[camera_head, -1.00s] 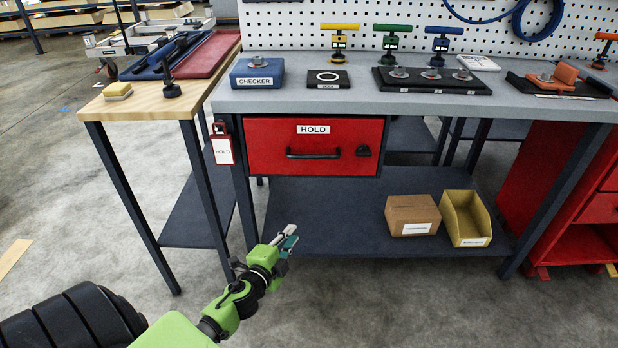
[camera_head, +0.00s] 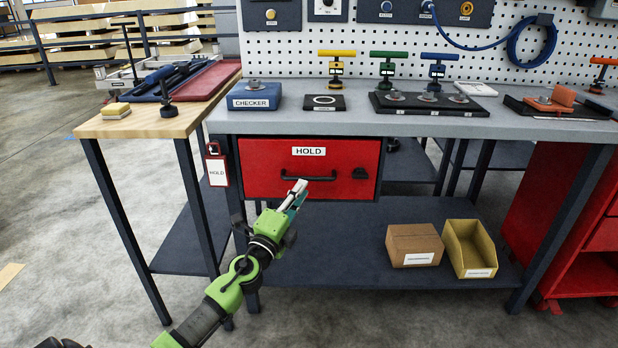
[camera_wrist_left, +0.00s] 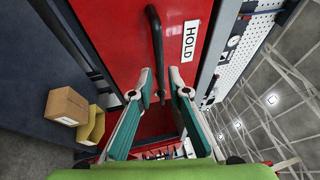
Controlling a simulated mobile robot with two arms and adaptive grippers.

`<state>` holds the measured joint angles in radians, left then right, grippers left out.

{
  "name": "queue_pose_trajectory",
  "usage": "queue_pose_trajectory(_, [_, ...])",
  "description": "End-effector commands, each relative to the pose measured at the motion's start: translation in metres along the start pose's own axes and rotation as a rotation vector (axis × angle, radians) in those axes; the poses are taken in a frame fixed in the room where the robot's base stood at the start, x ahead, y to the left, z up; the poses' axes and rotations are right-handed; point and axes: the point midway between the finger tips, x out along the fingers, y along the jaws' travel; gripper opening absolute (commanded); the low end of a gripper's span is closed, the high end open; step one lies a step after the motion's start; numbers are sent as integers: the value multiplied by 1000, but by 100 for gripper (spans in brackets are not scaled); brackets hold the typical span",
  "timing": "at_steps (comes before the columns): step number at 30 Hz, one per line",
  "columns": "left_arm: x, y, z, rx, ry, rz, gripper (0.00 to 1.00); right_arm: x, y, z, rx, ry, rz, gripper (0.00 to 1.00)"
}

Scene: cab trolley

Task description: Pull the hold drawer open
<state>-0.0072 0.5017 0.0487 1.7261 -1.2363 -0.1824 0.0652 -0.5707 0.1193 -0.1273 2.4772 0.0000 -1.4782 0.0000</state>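The red hold drawer (camera_head: 265,160) sits under the left part of the bench top and looks shut. It has a white HOLD label, a black bar handle (camera_head: 308,178) and a black latch (camera_head: 360,173) to the right of the handle. My left gripper (camera_head: 298,190) is in front of the drawer at the handle. In the left wrist view my left gripper (camera_wrist_left: 160,85) is open, with one finger on each side of the handle's (camera_wrist_left: 156,50) end. Whether the fingers touch the handle I cannot tell. My right gripper is not in view.
A red-framed HOLD tag (camera_head: 217,172) hangs left of the drawer. A cardboard box (camera_head: 414,238) and a yellow bin (camera_head: 462,238) stand on the lower shelf (camera_head: 330,225). A wooden side table (camera_head: 140,125) is at left. The floor in front is clear.

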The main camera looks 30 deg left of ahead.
Motion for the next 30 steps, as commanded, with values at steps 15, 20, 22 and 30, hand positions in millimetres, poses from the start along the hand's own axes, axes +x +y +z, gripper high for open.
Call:
queue_pose_trajectory(15, [59,0,0,0,0,0,16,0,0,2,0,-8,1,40])
queue_pose_trajectory(20, [60,0,0,0,0,0,16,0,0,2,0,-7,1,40])
queue_pose_trajectory(22, [60,0,0,0,0,0,16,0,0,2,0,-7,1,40])
queue_pose_trajectory(30, [60,0,0,0,0,1,0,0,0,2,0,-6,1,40])
